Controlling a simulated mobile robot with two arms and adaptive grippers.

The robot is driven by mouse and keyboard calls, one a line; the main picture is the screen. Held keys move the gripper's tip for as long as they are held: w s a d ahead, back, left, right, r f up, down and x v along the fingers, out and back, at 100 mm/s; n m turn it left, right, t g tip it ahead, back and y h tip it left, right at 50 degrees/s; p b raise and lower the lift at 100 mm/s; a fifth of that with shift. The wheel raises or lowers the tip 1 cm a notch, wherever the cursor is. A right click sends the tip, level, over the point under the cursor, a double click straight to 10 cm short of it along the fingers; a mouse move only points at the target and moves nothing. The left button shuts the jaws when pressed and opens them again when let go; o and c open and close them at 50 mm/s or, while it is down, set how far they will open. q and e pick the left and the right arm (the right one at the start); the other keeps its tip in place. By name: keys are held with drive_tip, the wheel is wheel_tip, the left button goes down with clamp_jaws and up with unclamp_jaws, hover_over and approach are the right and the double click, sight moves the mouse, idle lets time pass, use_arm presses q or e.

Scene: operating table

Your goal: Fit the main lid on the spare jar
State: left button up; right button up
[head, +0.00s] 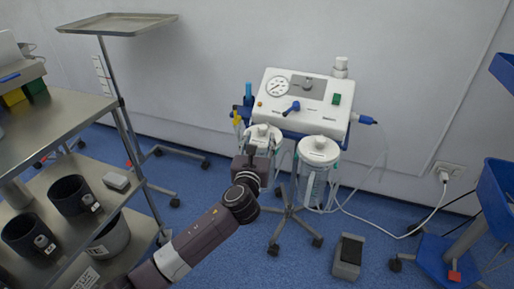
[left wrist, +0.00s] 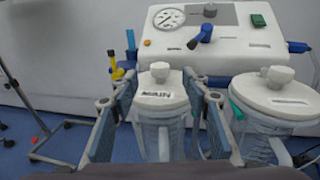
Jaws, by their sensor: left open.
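Two clear jars with white knobbed lids hang at the front of a white suction unit. The left lid (left wrist: 160,92) has dark lettering that is hard to read; its jar (left wrist: 158,136) is below it. The right lid (head: 319,150) also shows in the left wrist view (left wrist: 276,98), on the right jar (head: 313,187). I cannot tell for sure which jar is main or spare. My left gripper (head: 262,140) is open at the left jar, partly hiding it. In the left wrist view its fingers (left wrist: 160,102) stand either side of the left lid, apparently not gripping it. My right gripper is out of view.
The suction unit (head: 304,97) has a gauge and blue knob and stands on a wheeled base. A steel cart (head: 60,112) with dark pots is at left. A foot pedal (head: 347,257) and loose tubing lie at right. A blue trolley (head: 490,200) is far right.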

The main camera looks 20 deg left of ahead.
use_arm(q)
drive_tip(key=s, duration=0.4)
drive_tip(key=shift+s+d+r, duration=0.15)
drive_tip(key=shift+s+d, duration=0.05)
drive_tip(key=shift+d, duration=0.1)
